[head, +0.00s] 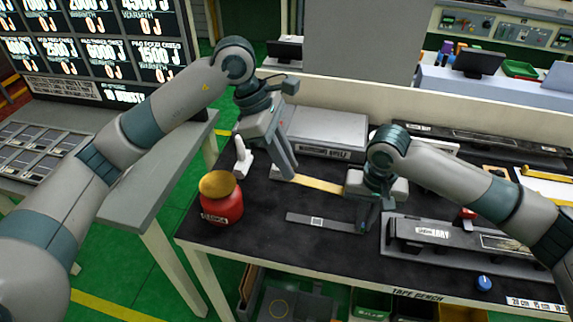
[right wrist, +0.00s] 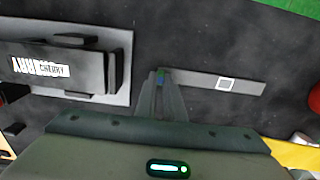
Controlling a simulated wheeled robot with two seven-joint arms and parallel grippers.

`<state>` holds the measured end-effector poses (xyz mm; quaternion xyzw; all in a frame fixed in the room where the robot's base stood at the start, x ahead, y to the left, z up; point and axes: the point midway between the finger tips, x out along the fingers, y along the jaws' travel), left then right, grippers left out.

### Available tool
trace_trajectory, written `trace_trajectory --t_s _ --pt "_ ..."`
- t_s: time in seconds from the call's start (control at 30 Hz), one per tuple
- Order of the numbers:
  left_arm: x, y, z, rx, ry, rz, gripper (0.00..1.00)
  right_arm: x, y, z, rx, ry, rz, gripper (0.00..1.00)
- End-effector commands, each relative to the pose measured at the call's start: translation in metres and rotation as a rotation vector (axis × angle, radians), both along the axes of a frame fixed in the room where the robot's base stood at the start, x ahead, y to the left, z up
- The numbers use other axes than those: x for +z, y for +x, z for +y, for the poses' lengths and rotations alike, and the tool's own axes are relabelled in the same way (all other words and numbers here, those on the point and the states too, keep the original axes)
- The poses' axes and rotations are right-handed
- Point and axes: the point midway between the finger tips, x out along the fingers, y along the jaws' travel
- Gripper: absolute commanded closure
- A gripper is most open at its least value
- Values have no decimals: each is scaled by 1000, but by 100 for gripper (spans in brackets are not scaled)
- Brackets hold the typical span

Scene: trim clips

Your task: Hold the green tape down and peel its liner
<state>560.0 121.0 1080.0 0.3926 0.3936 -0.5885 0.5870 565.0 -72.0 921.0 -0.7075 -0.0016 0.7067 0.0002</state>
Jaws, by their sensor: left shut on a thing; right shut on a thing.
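A grey strip with a square white code label (head: 318,221) lies flat on the dark bench top; it also shows in the right wrist view (right wrist: 200,82). I see no plainly green tape; a small blue-green patch (right wrist: 161,74) shows at one end of the grey strip. My right gripper (head: 362,225) is shut on that end, low at the bench; its fingers show in the right wrist view (right wrist: 160,85). A yellow strip (head: 318,184) lies farther back. My left gripper (head: 292,176) is shut with its fingertips at the yellow strip's left end. The fingers partly hide both contacts.
A red jar with a yellow-brown lid (head: 221,205) and a white bottle (head: 243,157) stand at the left. A grey fixture (head: 440,238) sits at the right, with a blue knob (head: 484,283) near the front edge. A flat grey box (head: 325,128) stands behind.

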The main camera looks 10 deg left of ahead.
Motion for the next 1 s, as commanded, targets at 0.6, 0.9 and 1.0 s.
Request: trace_trajectory --t_s 0.6,0.9,1.0 --pt "9 1 0 1 -5 -6 100 -3 -1 -2 -2 -7 4 70" --pt "9 1 -1 1 -6 -5 100 0 -1 -1 -1 -4 3 70" --pt "8 1 -1 0 -6 -4 100 6 -1 -1 0 -3 3 70"
